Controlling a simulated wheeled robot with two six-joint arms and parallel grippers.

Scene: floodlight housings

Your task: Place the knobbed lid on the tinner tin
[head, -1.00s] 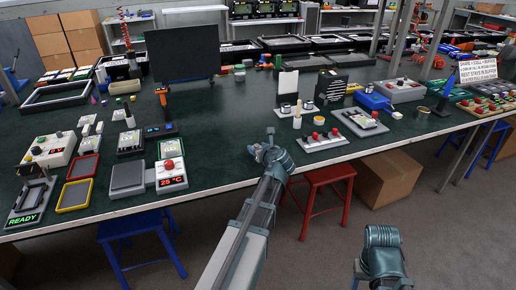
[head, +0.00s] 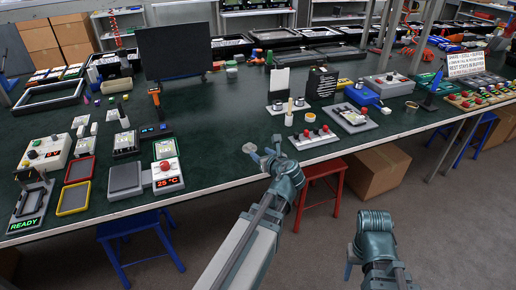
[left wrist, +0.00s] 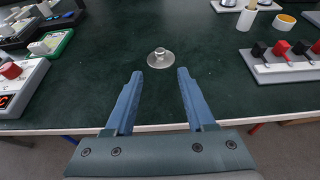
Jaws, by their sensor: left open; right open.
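The knobbed lid (left wrist: 160,58), a small pale disc with a knob on top, lies on the dark green table in the left wrist view. My left gripper (left wrist: 155,75) is open and empty, with the lid just beyond and between its fingertips. My right gripper (head: 350,268) is open, away from the table.
A white cylinder holder (left wrist: 246,18) stands left of the tin. A panel with red and black knobs (left wrist: 290,62) is right of the lid. A device with a red button (head: 167,174) stands at the left. The table around the lid is clear.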

